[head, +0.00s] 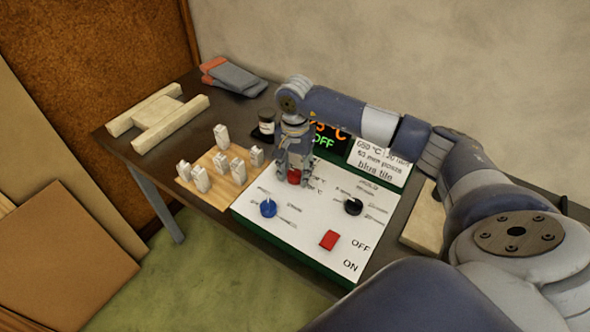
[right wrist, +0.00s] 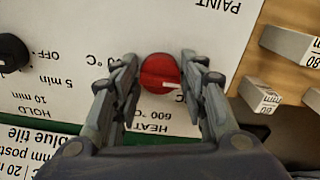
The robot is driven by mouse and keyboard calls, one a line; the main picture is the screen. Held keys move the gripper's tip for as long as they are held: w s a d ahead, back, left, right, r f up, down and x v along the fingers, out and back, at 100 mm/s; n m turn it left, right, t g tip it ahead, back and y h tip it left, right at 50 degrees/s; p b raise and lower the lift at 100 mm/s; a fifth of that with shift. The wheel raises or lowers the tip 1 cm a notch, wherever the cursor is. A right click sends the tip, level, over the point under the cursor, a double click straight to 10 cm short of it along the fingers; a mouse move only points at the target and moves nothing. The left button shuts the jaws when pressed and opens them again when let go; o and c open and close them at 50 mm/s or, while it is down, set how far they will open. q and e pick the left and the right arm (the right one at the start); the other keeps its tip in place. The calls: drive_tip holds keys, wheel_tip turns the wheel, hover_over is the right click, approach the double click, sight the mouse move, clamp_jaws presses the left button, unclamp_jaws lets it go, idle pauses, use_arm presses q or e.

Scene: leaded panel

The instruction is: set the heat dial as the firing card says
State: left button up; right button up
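The red heat dial (right wrist: 157,68) is on the white control panel (head: 330,211), with a white mark at its lower right in the right wrist view. My right gripper (right wrist: 160,60) points down over it, one finger on each side, with narrow gaps showing. In the head view the right gripper (head: 293,180) partly hides the red dial (head: 294,175). "HEAT" and "600 °C" are printed beside the dial. The firing card (head: 378,160) stands behind the panel and seems to read 650 °C, 20 min, 53 mm posts, blue tile. My left gripper is not in view.
The panel also has a blue knob (head: 268,208), a black knob (head: 353,206) and a red switch (head: 329,240) near OFF and ON. A display (head: 325,139), partly hidden, shows OFF. Several white posts stand on a wooden board (head: 213,195) left of the panel.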

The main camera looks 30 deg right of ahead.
drive_tip(key=c, duration=0.4)
